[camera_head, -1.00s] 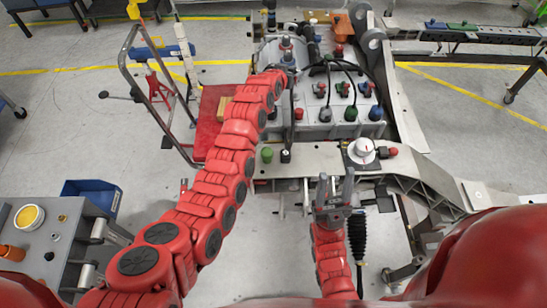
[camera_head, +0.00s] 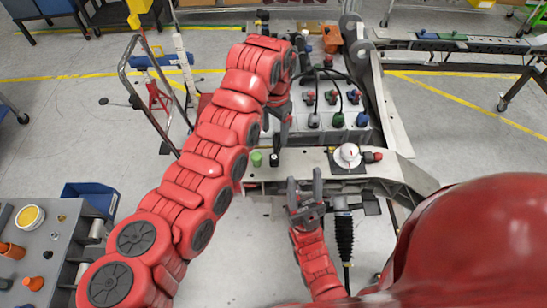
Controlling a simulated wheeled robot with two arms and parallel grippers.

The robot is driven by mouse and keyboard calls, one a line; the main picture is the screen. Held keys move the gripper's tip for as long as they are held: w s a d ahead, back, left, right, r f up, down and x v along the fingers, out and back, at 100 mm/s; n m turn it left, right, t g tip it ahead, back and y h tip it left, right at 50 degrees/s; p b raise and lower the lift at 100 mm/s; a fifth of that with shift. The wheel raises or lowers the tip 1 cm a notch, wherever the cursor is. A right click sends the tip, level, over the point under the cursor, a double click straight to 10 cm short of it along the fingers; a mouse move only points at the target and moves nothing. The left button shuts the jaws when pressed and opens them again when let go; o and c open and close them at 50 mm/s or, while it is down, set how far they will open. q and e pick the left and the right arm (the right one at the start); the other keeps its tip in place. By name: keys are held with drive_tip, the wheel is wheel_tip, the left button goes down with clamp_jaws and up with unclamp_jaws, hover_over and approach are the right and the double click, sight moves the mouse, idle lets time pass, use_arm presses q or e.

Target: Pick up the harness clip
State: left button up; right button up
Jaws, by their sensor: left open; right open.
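I cannot tell which small part is the harness clip. Colored connectors with black cables, such as a green one (camera_head: 338,119) and a blue one (camera_head: 362,119), sit on the grey block on the chassis. A green cap (camera_head: 257,158) and a small black part (camera_head: 274,159) stand on the chassis's near rail (camera_head: 305,162). My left gripper (camera_head: 276,139) is open and points down just above the rail, near these two; my red arm partly hides it. My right gripper (camera_head: 305,185) is open and points up at the rail's near side, with nothing visible between its fingers.
A white knob (camera_head: 347,155) and a red button (camera_head: 373,157) sit on the rail. A black ribbed boot (camera_head: 344,235) hangs beside my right gripper. A grey cart (camera_head: 45,240) and blue bin (camera_head: 91,198) stand at the left. A red jack stand (camera_head: 157,98) stands behind.

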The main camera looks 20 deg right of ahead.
use_arm(q)
drive_tip(key=p, duration=0.1)
hover_over(274, 157)
drive_tip(key=f, duration=0.6)
drive_tip(key=shift+w+d+f, duration=0.15)
drive_tip(key=shift+w+f, duration=0.15)
drive_tip(key=shift+f, duration=0.1)
drive_tip(key=f+p, duration=0.2)
drive_tip(key=p, duration=0.1)
drive_tip(key=shift+s+f, duration=0.2)
drive_tip(key=shift+s, duration=0.2)
drive_tip(key=shift+f, duration=0.8)
drive_tip(key=shift+w+f, duration=0.15)
drive_tip(key=shift+f, duration=0.6)
clamp_jaws()
